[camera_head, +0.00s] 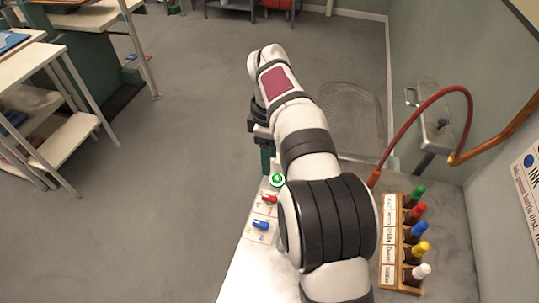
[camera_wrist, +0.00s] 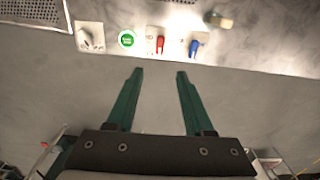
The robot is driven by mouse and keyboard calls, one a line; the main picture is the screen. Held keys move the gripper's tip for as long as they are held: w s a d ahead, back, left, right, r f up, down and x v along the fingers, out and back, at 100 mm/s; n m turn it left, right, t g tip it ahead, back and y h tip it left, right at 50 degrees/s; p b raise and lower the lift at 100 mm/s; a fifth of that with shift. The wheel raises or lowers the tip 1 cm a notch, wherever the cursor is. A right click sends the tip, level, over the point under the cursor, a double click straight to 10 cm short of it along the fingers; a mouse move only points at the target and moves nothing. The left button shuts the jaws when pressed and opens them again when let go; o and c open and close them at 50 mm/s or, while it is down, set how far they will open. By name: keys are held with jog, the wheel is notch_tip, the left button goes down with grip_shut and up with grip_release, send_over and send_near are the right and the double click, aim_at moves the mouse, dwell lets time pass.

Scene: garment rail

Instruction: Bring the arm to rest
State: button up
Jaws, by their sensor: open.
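My arm reaches forward from the bottom of the head view over the edge of a pale counter. My gripper (camera_wrist: 159,73) shows in the wrist view as two green fingers, set apart with nothing between them. In the head view one green finger (camera_head: 266,160) shows below the dark wrist, just beyond a lit green button (camera_head: 277,180); the rest of the gripper is hidden by the arm. In the wrist view the green button (camera_wrist: 127,39) lies past the fingertips, apart from them.
A red lever (camera_head: 269,199) and a blue lever (camera_head: 261,225) sit on the counter beside the arm. A wooden rack (camera_head: 388,262) of bottles with coloured caps stands to the right. A red hose (camera_head: 408,122) arches near the wall. Open floor (camera_head: 180,200) lies left.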

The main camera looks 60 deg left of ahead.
dwell(0.3)
jog(key=w+d+r+m, duration=0.5)
jog(key=w+d+m, duration=0.25)
jog(key=d, duration=0.35)
jog(key=w+d+r+m, duration=0.15)
jog(key=d+m, duration=0.25)
jog(key=d, duration=0.5)
jog(key=w+d+r+m, duration=0.1)
jog(key=d+r+m, duration=0.1)
jog(key=d+m, duration=0.5)
jog(key=s+d+f+m+y, duration=0.1)
jog(key=s+d+f+m, duration=0.1)
jog(key=s+d+m, duration=0.5)
jog(key=s+d+f+m, duration=0.2)
jog(key=s+d+m, duration=0.5)
jog(key=d, duration=0.4)
jog(key=shift+s+d+f+y, duration=0.25)
jog(key=shift+d+f+y, duration=0.1)
jog(key=shift+d+y, duration=0.05)
